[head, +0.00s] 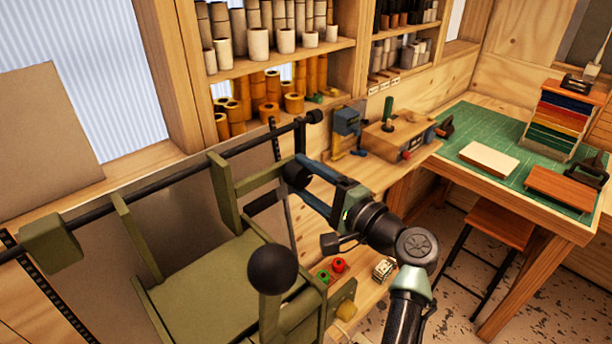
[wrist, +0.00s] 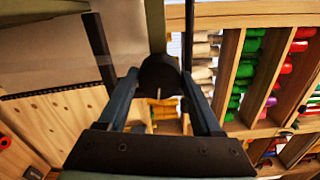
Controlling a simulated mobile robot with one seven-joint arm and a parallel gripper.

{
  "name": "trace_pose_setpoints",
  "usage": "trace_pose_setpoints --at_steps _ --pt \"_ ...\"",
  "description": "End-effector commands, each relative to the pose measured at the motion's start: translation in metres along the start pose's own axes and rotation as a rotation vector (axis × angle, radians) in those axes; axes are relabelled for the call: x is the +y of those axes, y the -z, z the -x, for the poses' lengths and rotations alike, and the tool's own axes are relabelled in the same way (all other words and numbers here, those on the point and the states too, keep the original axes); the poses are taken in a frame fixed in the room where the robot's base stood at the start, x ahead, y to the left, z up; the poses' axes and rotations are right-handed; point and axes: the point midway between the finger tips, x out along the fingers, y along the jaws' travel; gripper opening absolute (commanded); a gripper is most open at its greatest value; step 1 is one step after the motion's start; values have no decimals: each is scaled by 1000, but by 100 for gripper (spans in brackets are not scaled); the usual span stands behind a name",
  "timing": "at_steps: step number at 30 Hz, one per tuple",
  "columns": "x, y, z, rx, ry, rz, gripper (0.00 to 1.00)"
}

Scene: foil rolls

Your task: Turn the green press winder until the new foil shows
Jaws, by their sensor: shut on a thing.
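The olive-green press (head: 205,285) fills the lower left of the head view, with a black bar running along its back. A round black knob (head: 296,174) sits at the press's right side; I take it for the winder's knob. My gripper (head: 300,178) reaches it from the right, with its two blue fingers shut on it. In the wrist view the dark knob (wrist: 160,75) sits between the fingertips of my gripper (wrist: 160,82). A dull grey-brown sheet (head: 185,220) spans the press behind its bed. I cannot tell whether it is foil.
A larger black ball (head: 275,268) tops a lever at the press's front. Red (head: 339,265) and green (head: 324,276) buttons lie below my arm. Shelves of rolls (head: 272,92) stand behind. A bench with a green mat (head: 468,127) and a stool (head: 500,226) stand at right.

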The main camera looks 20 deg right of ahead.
Motion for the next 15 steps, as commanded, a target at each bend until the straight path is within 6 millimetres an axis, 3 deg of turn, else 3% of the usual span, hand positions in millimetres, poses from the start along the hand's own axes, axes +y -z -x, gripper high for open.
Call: trace_pose_setpoints --at_steps 11,12,15 --pt "1 0 0 1 -1 -4 11" --pt "1 0 0 1 -1 -4 74" --pt "1 0 0 1 0 -3 92"
